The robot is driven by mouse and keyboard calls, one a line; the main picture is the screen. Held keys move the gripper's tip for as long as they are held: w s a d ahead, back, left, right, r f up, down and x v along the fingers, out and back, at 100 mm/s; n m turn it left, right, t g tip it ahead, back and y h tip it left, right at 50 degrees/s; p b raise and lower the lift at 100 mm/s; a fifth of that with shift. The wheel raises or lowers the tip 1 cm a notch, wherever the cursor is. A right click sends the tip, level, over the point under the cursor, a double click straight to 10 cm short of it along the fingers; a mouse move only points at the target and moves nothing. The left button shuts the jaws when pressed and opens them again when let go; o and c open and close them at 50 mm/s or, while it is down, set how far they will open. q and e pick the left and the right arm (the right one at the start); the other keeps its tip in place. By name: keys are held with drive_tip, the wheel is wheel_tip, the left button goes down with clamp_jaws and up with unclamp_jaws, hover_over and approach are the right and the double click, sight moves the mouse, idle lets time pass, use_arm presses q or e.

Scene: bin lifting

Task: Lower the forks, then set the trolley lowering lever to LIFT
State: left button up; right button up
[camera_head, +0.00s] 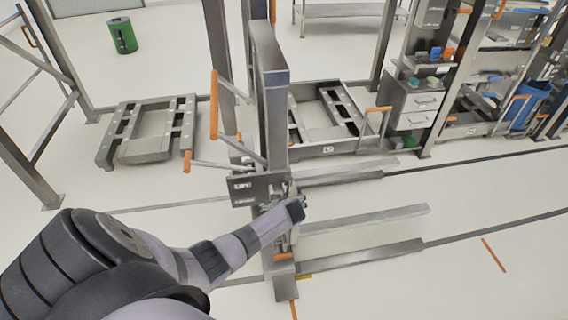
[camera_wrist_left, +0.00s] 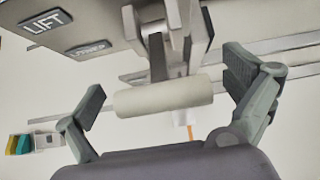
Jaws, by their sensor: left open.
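The trolley (camera_head: 272,110) stands in the middle of the head view, with a tall grey mast. Its forks (camera_head: 365,221) extend right, low over the floor; their exact height is unclear. A dark plate (camera_head: 258,188) on the mast carries a LIFT label, clearer in the left wrist view (camera_wrist_left: 46,23), with a second label (camera_wrist_left: 88,48) beside it. The lowering lever's pale cylindrical handle (camera_wrist_left: 163,97) lies crosswise between the fingers of my left gripper (camera_wrist_left: 168,84). The gripper is open, with gaps on both sides. In the head view its wrist partly hides the lever area.
Orange-tipped bars (camera_head: 214,105) stick out left of the mast. Low metal stands (camera_head: 150,130) are behind on the left, and another (camera_head: 330,118) is behind the mast. A drawer cabinet (camera_head: 415,105) stands at the back right. The floor (camera_head: 470,210) at right is mostly clear.

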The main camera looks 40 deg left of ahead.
use_arm(q)
drive_tip(key=v, duration=1.1)
idle(0.6)
